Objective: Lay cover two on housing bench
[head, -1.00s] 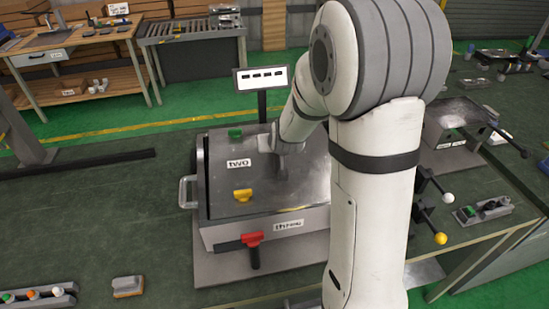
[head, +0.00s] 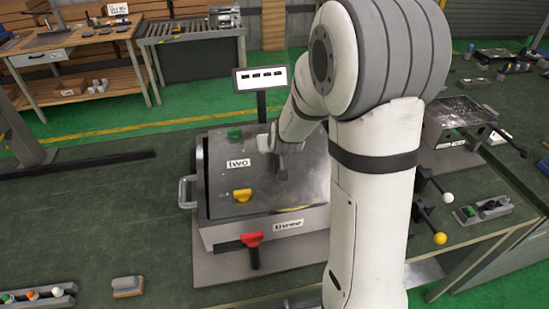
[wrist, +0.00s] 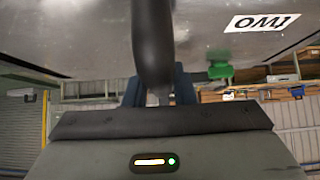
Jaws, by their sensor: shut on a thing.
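Cover two (head: 225,185) is a flat grey metal plate with a white "two" label. It lies over a metal box (head: 235,237) labelled "three" at the front, on the dark green bench (head: 130,215). I cannot tell whether the plate rests fully on the box. My gripper (head: 283,165) is above the plate, shut on its dark upright handle (wrist: 152,40). The plate (wrist: 110,25) fills the top of the wrist view, its label upside down. My arm hides the plate's right part in the head view.
A green clamp (head: 235,133), a yellow clamp (head: 242,195) and a red handle (head: 252,240) are around the box. A display (head: 262,78) stands behind it. A speckled open-looking box (head: 452,112) and levers are at right. The bench at left is mostly clear.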

